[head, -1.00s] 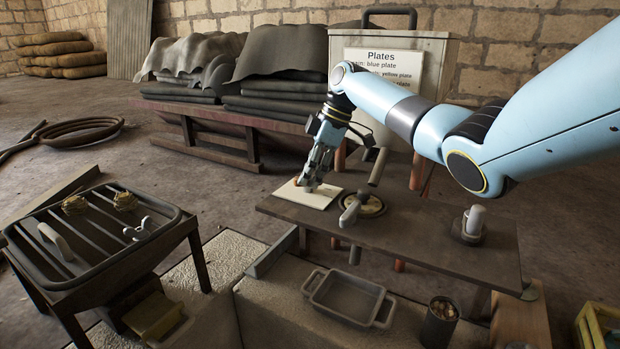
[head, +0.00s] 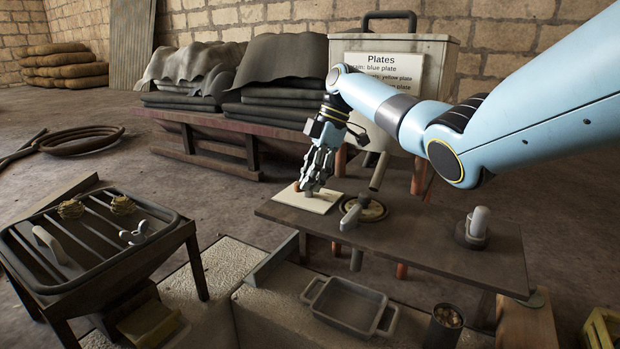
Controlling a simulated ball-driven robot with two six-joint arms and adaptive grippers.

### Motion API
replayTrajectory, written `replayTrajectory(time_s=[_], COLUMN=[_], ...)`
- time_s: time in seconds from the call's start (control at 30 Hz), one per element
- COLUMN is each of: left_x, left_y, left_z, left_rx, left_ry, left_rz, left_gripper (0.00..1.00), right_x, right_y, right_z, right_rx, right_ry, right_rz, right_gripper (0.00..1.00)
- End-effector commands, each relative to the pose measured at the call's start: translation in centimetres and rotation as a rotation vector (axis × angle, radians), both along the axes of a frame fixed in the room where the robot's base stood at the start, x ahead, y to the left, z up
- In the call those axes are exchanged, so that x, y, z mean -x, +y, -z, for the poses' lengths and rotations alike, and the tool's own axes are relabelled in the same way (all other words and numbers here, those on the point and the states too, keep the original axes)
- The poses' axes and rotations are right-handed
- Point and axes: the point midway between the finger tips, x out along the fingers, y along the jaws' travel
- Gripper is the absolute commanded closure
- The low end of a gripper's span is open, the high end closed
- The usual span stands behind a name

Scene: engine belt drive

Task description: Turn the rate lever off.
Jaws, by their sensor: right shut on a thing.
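My right gripper (head: 310,188) reaches down onto a pale square plate (head: 318,204) at the left end of the dark bench. It is shut on a small part there, mostly hidden by its fingers. A small brown knob (head: 297,186) shows at the fingers' left side; I cannot tell whether it belongs to the held part. Which part is the rate lever is not labelled. A grey lever (head: 351,215) stands on a round dial (head: 374,211) just right of the plate, clear of the gripper. A pale upright handle (head: 479,221) stands farther right. My left gripper is out of view.
The dark bench (head: 430,250) has clear room between the dial and the pale handle. A grey tray (head: 347,307) and a can (head: 443,327) stand in front. A slatted rack (head: 92,232) is at left. A tall bin with a sign (head: 384,75) stands behind.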

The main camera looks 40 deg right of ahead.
Motion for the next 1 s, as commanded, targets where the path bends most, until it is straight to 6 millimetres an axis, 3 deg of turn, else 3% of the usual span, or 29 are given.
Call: replayTrajectory(time_s=[0.03, 0.07, 0.23, 0.63, 1.0], left_x=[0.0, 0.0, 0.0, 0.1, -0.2], left_y=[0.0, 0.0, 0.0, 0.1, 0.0], left_z=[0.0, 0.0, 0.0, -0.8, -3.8], left_rx=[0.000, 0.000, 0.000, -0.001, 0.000], left_ry=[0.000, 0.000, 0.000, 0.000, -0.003], left_rz=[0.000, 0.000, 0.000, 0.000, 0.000], left_gripper=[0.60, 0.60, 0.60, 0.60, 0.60], right_x=[0.0, 0.0, 0.0, 0.1, 0.3], right_y=[0.0, 0.0, 0.0, 0.0, 0.2], right_z=[-0.1, 0.0, 0.0, -0.2, -0.2], right_rx=[0.002, 0.002, 0.002, 0.002, 0.002], right_ry=[-0.001, -0.001, -0.001, 0.000, -0.002], right_rz=[0.001, 0.001, 0.001, 0.066, 0.547], right_gripper=[1.00, 0.78, 0.58, 0.58, 0.58])
